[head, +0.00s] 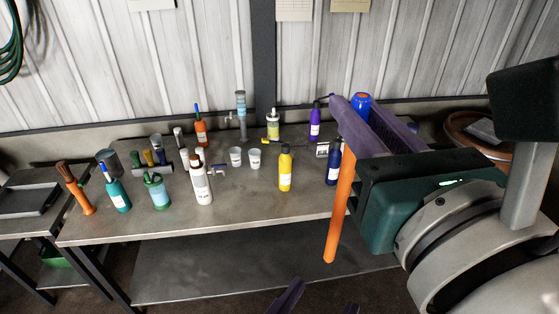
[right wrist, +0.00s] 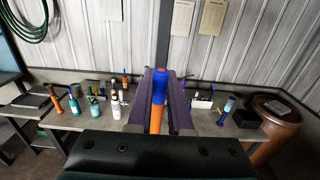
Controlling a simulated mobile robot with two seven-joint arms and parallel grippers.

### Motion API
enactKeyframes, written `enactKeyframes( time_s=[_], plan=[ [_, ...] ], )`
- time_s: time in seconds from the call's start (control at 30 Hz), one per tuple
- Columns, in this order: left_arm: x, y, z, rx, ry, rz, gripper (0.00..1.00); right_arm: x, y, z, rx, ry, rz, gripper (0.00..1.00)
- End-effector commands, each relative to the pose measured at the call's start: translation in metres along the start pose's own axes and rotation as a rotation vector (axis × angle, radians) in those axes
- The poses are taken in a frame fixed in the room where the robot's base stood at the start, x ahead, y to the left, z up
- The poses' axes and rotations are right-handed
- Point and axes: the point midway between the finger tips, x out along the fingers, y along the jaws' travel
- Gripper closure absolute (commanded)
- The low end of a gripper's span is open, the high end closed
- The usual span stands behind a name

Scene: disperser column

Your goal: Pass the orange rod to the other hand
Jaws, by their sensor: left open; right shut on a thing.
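The orange rod (head: 340,212) has a blue top end and hangs roughly upright, slightly tilted, in front of the bench. My right gripper (head: 352,108) is shut on it near the blue end; most of the orange length hangs below the fingers. In the right wrist view the rod (right wrist: 156,120) lies between the two purple fingers (right wrist: 159,78). My left gripper (head: 322,296) shows only its purple fingertips at the bottom edge of the head view. It is open, below and apart from the rod's lower end.
A metal bench (head: 262,190) stands behind, carrying several bottles, including a yellow one (head: 285,170) and a white one (head: 201,185), plus cups (head: 235,157). A brown barrel (right wrist: 272,118) stands at the right. The bench's front strip is mostly bare.

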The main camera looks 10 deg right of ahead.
Motion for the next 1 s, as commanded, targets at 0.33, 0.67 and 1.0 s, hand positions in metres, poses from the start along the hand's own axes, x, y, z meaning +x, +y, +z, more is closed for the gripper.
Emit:
enactKeyframes(
  time_s=[0.33,0.67,1.0],
  plan=[
    [-0.006,0.002,-0.001,0.078,0.238,-0.105,0.46,0.0,0.0,0.0,0.0,0.0,0.0,1.0],
    [0.018,-0.003,-0.01,0.091,0.27,-0.127,0.46,0.0,0.0,0.0,0.0,0.0,0.0,1.0],
    [0.081,-0.01,-0.028,0.092,0.268,-0.125,0.46,0.0,0.0,0.0,0.0,0.0,0.0,1.0]
  ],
)
